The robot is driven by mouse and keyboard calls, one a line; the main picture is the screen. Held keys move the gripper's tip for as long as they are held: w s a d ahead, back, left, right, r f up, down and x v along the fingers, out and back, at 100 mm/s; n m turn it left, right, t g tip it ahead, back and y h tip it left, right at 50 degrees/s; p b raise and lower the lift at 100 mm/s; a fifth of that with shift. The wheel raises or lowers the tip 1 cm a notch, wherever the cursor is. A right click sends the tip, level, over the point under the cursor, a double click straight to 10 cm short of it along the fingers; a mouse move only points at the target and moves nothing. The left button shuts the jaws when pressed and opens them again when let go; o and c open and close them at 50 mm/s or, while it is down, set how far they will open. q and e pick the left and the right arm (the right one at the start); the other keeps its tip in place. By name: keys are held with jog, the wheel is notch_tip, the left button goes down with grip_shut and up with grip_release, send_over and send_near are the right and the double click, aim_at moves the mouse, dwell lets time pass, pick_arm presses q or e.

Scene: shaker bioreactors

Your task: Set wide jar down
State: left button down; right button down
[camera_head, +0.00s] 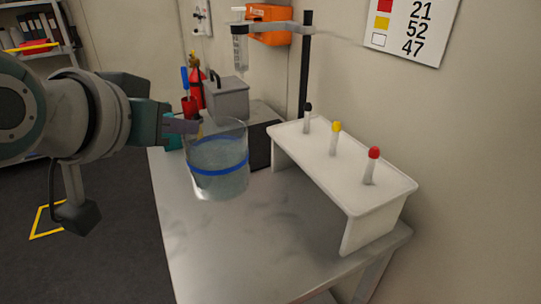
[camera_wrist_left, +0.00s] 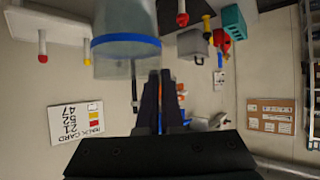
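The wide jar (camera_head: 218,180) is clear, with a blue band and what looks like pale liquid inside. It is upright over the left part of the grey table; I cannot tell whether its base touches the top. My left gripper (camera_head: 192,126) comes in from the left at the jar's rim, its fingers close together on the wall. The left wrist view, which is upside down, shows the jar (camera_wrist_left: 118,22) just past the fingertips (camera_wrist_left: 160,75), with the rim edge at them. My right gripper is not in view.
A white rack (camera_head: 345,190) with black, yellow and red-capped tubes stands right of the jar. The table front (camera_head: 245,255) is clear.

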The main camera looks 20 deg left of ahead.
pick_arm(q)
notch_tip(320, 180, down, 15)
jog(key=b, duration=0.3)
jog(key=shift+r, duration=0.1)
